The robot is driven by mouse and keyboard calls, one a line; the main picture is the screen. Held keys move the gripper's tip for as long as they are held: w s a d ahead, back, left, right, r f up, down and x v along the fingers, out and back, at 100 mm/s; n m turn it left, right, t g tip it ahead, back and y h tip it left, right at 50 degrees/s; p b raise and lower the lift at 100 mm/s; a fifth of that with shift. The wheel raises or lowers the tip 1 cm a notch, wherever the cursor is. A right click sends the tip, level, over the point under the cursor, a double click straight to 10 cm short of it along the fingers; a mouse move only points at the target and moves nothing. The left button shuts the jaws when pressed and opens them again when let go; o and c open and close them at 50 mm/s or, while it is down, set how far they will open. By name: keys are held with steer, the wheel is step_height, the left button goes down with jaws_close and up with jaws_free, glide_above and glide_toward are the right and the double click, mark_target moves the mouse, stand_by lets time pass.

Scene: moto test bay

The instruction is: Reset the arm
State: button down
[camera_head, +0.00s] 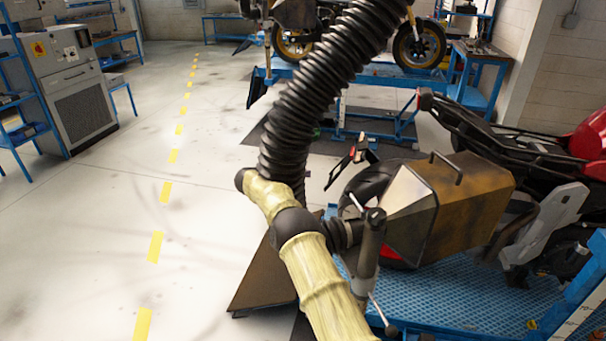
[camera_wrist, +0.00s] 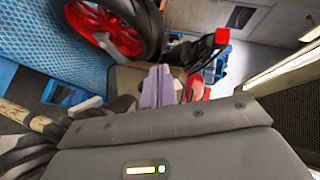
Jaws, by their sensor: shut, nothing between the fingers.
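My gripper (camera_wrist: 158,86) shows in the wrist view as two pale purple-grey fingers pressed together, with nothing between them. In the head view my cream-covered arm with black joints rises from the bottom middle toward the upper left. There its far end meets the lower part of a thick black corrugated hose (camera_head: 318,95), and I cannot make out the gripper's fingers.
A rusty metal hood (camera_head: 468,205) with a handle sits right of my arm, by a red motorcycle (camera_head: 592,145) on a blue lift (camera_head: 455,295). The wrist view shows a red-rimmed wheel (camera_wrist: 105,32) close by. Floor left of the arm is open, with a dashed yellow line (camera_head: 155,247).

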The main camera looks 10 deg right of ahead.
steer(key=w+a+r+n+t+y, duration=0.2)
steer(key=a+r+n+t+y, duration=0.2)
steer(key=r+n+t, duration=0.45)
steer(key=s+a+r+n+y, duration=0.35)
steer(key=s+n+y, duration=0.2)
steer(key=n, duration=0.25)
steer(key=s+d+f+n+g+y, duration=0.1)
steer(key=s+d+f+n+g, duration=0.1)
steer(key=s, duration=1.2)
steer(key=s+d+f+n+g+y, duration=0.1)
steer(key=s+f+n+g, duration=0.4)
steer(key=s, duration=1)
steer(key=s+d+f+n+g+y, duration=0.1)
steer(key=s+d+f+n+g, duration=0.2)
steer(key=s, duration=1.1)
step_height(320, 180, down, 2)
steer(key=g, duration=0.2)
steer(key=shift+s+n+g+y, duration=0.3)
steer(key=shift+n+g+y, duration=0.05)
steer(key=shift+s+d, duration=0.15)
